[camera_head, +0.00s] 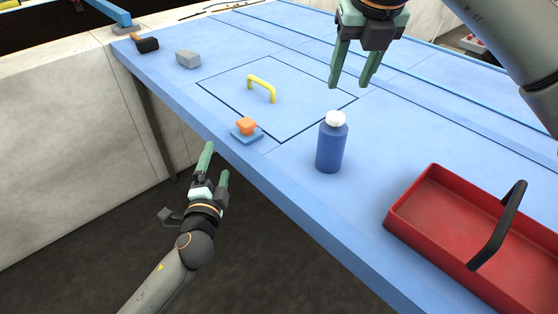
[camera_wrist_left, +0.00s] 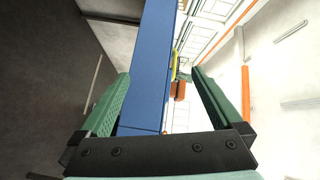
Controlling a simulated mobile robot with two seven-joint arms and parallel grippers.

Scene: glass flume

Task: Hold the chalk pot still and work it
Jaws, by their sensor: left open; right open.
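The chalk pot (camera_head: 331,147), which I take to be the dark blue bottle with a white cap, stands upright on the blue bench top. My right gripper (camera_head: 350,84) is open and empty, above and behind the pot in the head view, not touching it. My left gripper (camera_head: 215,160) is open and empty, low beside the bench's front edge and left of the pot. In the left wrist view, its two green fingers (camera_wrist_left: 162,76) are spread, with the blue bench between them in the picture. I cannot make out the pot there.
A red tray (camera_head: 411,203) with a black handle stands right of the pot. An orange knob on a blue base (camera_head: 246,128) sits near the front edge. A yellow handle (camera_head: 262,85) is on a square panel. A grey block (camera_head: 188,59) and a black-orange item (camera_head: 147,44) lie far left.

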